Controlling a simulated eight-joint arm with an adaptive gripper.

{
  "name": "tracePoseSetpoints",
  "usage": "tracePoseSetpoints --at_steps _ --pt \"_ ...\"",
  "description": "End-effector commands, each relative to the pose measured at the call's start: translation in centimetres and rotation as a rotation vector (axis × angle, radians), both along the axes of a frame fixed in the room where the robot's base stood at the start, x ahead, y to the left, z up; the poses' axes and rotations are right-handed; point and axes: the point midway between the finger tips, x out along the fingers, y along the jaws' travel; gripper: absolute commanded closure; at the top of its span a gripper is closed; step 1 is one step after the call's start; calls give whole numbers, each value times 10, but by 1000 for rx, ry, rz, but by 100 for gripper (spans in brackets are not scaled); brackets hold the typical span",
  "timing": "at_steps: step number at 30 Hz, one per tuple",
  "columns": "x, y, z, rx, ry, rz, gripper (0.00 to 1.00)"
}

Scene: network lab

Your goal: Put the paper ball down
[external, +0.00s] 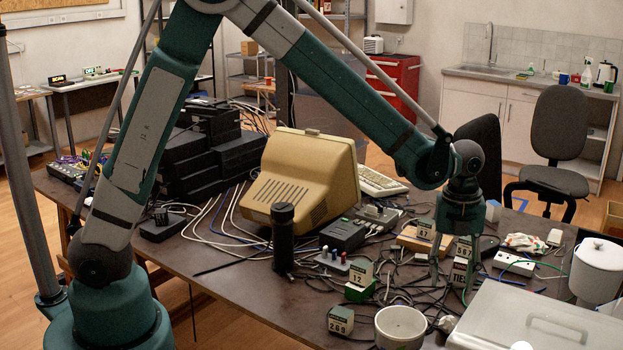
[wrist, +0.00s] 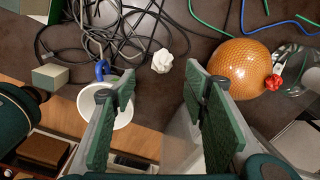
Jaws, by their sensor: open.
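The paper ball (wrist: 162,61) is a small white crumpled lump. In the wrist view it appears to rest on the dark table (wrist: 185,17), beside black cables. A small white lump near the front of the table in the external view looks like the same paper ball (external: 447,323). My gripper (wrist: 160,82) is open, with green-padded fingers wide apart and nothing between them. In the wrist view the ball shows just past the fingertips, in line with the gap, touching neither finger. In the external view my gripper (external: 450,288) points down over the cluttered table.
A white pot (external: 400,326) stands left of the ball, near the table's front edge. A pale box (external: 500,318) is to the right. Cables and small number blocks (external: 341,320) crowd the area. An orange round object (wrist: 237,64) lies right of my fingers in the wrist view.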

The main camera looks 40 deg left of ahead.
Motion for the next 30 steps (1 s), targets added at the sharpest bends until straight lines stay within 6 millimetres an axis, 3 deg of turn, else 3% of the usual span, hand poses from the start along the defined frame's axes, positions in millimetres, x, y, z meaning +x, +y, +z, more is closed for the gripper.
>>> tracePoseSetpoints --at_steps 5,15,30 --pt "8 31 23 -18 -16 118 55" --pt "21 114 79 -80 -58 454 55" --pt "13 237 145 -191 -110 958 55"
